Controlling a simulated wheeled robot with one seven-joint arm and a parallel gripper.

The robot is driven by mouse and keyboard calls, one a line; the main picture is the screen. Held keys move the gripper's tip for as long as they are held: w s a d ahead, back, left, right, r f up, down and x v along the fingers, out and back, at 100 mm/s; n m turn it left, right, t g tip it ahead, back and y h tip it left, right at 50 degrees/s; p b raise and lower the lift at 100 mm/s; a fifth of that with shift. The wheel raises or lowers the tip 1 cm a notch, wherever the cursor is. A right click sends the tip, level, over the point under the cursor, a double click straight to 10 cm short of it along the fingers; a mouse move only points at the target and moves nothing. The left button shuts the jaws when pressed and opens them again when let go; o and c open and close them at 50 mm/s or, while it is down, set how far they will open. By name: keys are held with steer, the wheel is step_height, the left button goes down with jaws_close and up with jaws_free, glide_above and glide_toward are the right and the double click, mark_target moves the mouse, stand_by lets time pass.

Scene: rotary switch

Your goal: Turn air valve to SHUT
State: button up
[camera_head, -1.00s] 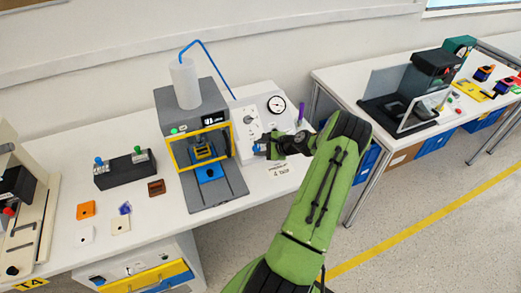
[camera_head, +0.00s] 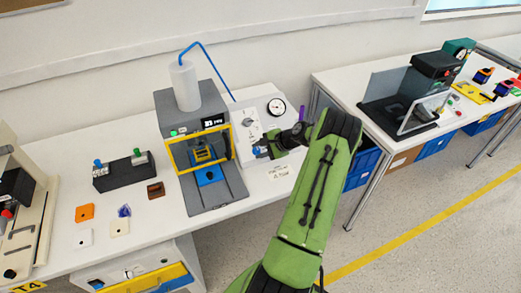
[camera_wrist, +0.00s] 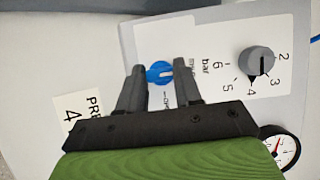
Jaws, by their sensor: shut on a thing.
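The air valve is a round blue knob (camera_wrist: 159,72) on a white panel (camera_wrist: 205,45), with a pale bar across its face. In the wrist view the two fingers of my gripper (camera_wrist: 160,75) stand on either side of the knob, shut on it. Small lettering beside and below the knob is partly hidden by the fingers and too small to read surely. In the head view my gripper (camera_head: 267,150) is at the panel's lower left part, and my wrist hides some of the panel.
A grey knob (camera_wrist: 257,62) with a numbered bar scale points near 4. A gauge (camera_wrist: 280,148) sits beside it. Left of the panel stands a grey and yellow press (camera_head: 200,150). A black switch box (camera_head: 124,171) and small loose parts lie farther left on the bench.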

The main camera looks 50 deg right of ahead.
steer(key=o, duration=1)
steer(key=shift+o, duration=0.2)
steer(key=p+v, duration=0.2)
steer(key=v, duration=1.3)
steer(key=shift+s+r, duration=0.25)
steer(key=shift+s, duration=0.05)
